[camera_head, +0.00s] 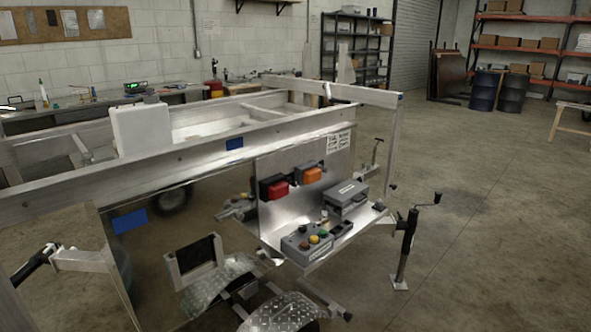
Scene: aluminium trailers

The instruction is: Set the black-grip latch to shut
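An aluminium trailer frame (200,148) fills the left and middle of the head view. A black grip (36,263) on a lever shows at the lower left, beside a short aluminium bar (84,259); it looks tilted up to the right. A small upright handle (377,152) stands at the right end of the metal panel. I cannot tell for certain which of these is the black-grip latch, or whether it is open or shut. Neither of my grippers shows in this view.
A metal shelf (318,258) holds a button box (306,245) and a grey box (346,198). Red (275,189) and orange (312,174) units sit on the panel. A crank jack (406,245) stands at right. Diamond-plate fenders (285,313) lie below. The floor at right is clear.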

